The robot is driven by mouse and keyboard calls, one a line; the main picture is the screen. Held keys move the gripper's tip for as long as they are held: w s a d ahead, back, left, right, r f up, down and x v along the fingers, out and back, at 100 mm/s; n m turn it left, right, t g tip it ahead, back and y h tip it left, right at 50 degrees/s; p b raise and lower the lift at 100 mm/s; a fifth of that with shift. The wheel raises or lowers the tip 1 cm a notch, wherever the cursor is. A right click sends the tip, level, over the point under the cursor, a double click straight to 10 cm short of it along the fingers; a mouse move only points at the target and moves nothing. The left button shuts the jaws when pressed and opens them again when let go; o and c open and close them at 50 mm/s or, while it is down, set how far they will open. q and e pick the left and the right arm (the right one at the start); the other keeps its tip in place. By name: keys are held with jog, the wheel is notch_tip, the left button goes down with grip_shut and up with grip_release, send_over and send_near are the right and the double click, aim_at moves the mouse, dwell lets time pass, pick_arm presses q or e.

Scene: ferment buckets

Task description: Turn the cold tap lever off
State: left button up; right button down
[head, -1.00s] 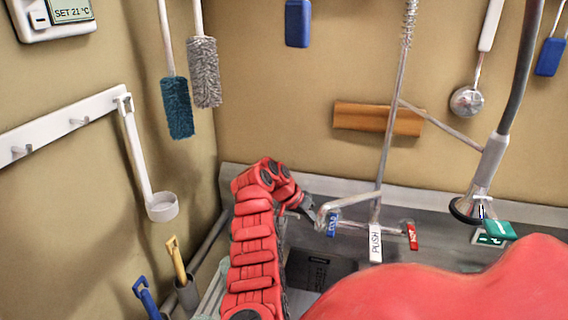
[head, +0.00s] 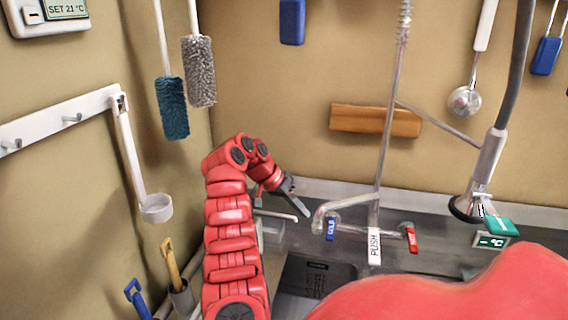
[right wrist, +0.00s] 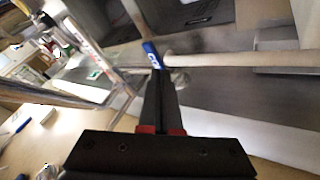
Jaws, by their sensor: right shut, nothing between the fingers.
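The cold tap lever (head: 331,228) is blue with white lettering. My right gripper (head: 301,207) is shut and empty, just left of the spout and lever, with a small gap in the head view. In the right wrist view the blue lever (right wrist: 152,55) shows just beyond the shut fingertips (right wrist: 158,78); I cannot tell there whether they touch. The red hot lever (head: 412,240) is at the tap's right end. My left gripper is out of view.
A white PUSH tag (head: 375,246) hangs below the tap riser. A spray head (head: 488,160) and a green-topped thermometer (head: 496,232) are at the right. A sink basin (head: 312,275) lies below. A white ladle (head: 157,208) hangs at the left.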

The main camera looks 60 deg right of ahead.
jog(key=b+v, duration=0.1)
jog(key=v, duration=0.7)
jog(key=shift+w+a+r, duration=0.15)
jog(key=shift+w+r, duration=0.05)
jog(key=shift+r, duration=0.05)
